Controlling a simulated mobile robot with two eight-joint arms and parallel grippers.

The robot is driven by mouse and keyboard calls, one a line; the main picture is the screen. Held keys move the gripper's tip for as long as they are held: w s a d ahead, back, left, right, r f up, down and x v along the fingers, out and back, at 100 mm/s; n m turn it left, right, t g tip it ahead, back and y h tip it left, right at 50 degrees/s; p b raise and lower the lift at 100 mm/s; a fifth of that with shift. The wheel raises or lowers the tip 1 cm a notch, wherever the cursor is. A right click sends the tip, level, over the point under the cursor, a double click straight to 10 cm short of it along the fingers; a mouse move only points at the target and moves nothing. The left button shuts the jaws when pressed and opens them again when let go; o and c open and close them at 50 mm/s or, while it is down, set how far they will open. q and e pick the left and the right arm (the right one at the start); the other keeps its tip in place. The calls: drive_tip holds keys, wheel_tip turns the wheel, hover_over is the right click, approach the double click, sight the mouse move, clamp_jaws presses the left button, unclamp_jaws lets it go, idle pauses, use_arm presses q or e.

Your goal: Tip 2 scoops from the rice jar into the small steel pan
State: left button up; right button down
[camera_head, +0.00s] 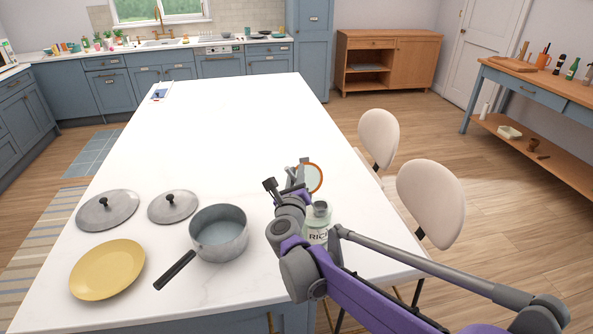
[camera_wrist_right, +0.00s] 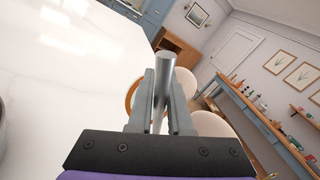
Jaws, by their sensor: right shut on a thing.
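The small steel pan (camera_head: 232,246) stands on the white counter, open and seemingly empty, its black handle pointing to the lower left. The rice jar (camera_head: 316,237), a clear jar labelled RICE, stands to its right, partly hidden behind my right arm. A grey round piece (camera_head: 320,208) shows at its top; I cannot tell what it is. My right gripper (camera_head: 286,186) is above the counter, beyond the pan and jar. In the right wrist view its fingers (camera_wrist_right: 160,105) are shut on a grey metal rod-like thing (camera_wrist_right: 166,68), perhaps the scoop. My left gripper is out of view.
Two grey lids (camera_head: 96,213) (camera_head: 186,208) and a yellow plate (camera_head: 108,268) lie left of the pan. An orange-rimmed disc (camera_head: 314,177) shows just beyond the jar. Pale chairs (camera_head: 438,200) stand at the right edge. The counter's far middle (camera_head: 235,120) is clear.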

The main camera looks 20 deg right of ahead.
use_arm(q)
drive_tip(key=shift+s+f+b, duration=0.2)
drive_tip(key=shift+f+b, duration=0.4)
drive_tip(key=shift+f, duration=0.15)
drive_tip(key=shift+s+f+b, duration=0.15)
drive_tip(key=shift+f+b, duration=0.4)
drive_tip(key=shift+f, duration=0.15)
use_arm(e)
drive_tip(key=shift+f, duration=2.1)
use_arm(q)
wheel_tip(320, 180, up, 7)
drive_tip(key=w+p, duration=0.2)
drive_tip(key=p, duration=0.3)
drive_tip(key=shift+p, duration=0.35)
use_arm(e)
wheel_tip(320, 180, up, 10)
drive_tip(key=shift+f, duration=0.25)
drive_tip(key=shift+a, duration=0.1)
